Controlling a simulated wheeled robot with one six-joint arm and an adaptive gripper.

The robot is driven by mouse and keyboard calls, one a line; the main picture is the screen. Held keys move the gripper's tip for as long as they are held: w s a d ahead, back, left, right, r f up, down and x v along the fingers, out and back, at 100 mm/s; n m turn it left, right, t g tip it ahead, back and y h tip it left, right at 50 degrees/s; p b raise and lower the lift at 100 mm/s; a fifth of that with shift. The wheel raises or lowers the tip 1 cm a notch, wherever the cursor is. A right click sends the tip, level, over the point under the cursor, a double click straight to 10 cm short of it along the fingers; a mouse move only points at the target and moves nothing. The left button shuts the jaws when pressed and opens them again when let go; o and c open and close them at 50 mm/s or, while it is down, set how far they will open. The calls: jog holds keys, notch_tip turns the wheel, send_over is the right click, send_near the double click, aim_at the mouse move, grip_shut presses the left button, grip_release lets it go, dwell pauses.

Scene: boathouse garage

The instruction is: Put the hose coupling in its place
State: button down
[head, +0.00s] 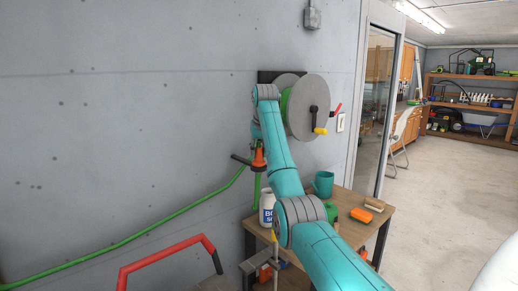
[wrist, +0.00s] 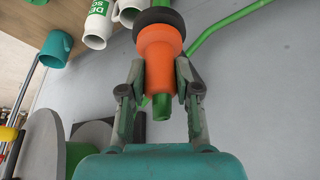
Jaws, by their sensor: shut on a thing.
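The hose coupling (wrist: 158,50) is orange with a black collar and a green end piece. In the wrist view it sits between the two fingers of my gripper (wrist: 160,72), which is shut on it. In the head view the orange coupling (head: 259,160) hangs below my wrist, close to the grey wall; the fingers there are small and partly hidden by my arm. A green hose (head: 130,236) rises along the wall toward the coupling; whether they join is unclear. A short dark bar (head: 240,158) shows just left of the coupling.
A grey hose reel (head: 311,92) with a yellow-knobbed crank is mounted on the wall behind my arm. A red bent rail (head: 165,252) is at lower left. Open floor lies right.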

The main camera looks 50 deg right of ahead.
jog(key=shift+f, duration=0.35)
dwell(0.4)
jog(key=c, duration=0.7)
grip_release()
jog(key=shift+c, duration=0.2)
notch_tip(320, 180, up, 10)
dwell(0.5)
